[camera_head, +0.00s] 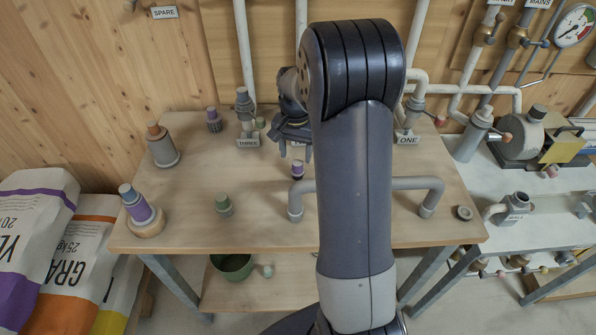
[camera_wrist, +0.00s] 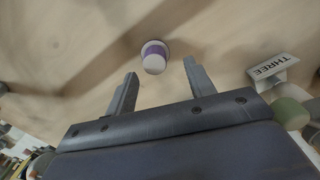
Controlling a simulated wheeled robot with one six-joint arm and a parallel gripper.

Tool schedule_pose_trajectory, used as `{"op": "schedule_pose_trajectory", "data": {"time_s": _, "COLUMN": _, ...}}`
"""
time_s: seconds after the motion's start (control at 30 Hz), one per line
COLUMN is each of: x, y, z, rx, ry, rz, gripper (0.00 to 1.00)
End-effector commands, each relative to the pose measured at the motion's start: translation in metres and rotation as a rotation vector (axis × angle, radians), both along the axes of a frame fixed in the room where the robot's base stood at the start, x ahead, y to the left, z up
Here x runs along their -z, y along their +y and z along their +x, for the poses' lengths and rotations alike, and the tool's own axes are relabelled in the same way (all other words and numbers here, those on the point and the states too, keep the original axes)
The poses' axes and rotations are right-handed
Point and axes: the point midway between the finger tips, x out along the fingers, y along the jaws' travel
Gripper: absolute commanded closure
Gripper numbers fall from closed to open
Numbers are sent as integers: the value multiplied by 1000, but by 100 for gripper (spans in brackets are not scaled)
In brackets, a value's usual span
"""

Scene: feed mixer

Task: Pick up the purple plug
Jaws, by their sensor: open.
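The purple plug (camera_head: 297,171) stands on the wooden table, a short, pale-topped piece with a purple band. In the wrist view the plug (camera_wrist: 154,57) shows top-on, just beyond the fingertips and roughly between their lines, a little nearer the left finger. My gripper (camera_head: 295,153) is above the table, behind the plug in the head view, with its fingers pointing down. In the wrist view my gripper (camera_wrist: 161,72) has its two fingers apart with nothing between them. The plug's lower part is hidden in the wrist view.
A darker purple-topped piece (camera_head: 214,120) stands at the back left. A green plug (camera_head: 223,204) stands front left. The THREE sign (camera_head: 248,142) is left of my gripper. Bare tabletop lies left of the plug.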

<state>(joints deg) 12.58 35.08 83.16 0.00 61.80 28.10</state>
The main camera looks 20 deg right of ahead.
Motion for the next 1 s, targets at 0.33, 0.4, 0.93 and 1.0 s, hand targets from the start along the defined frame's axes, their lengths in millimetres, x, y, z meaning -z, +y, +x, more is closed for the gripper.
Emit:
{"op": "schedule_pose_trajectory", "data": {"time_s": 0.33, "x": 37, "y": -2, "z": -9, "rx": 1, "ry": 4, "rz": 1, "gripper": 49}}
{"op": "schedule_pose_trajectory", "data": {"time_s": 0.4, "x": 48, "y": -2, "z": -8, "rx": 0, "ry": 4, "rz": 1, "gripper": 49}}
{"op": "schedule_pose_trajectory", "data": {"time_s": 0.93, "x": 59, "y": -2, "z": -7, "rx": 0, "ry": -1, "rz": -1, "gripper": 62}}
{"op": "schedule_pose_trajectory", "data": {"time_s": 1.0, "x": 59, "y": -2, "z": -7, "rx": 0, "ry": -1, "rz": -1, "gripper": 68}}
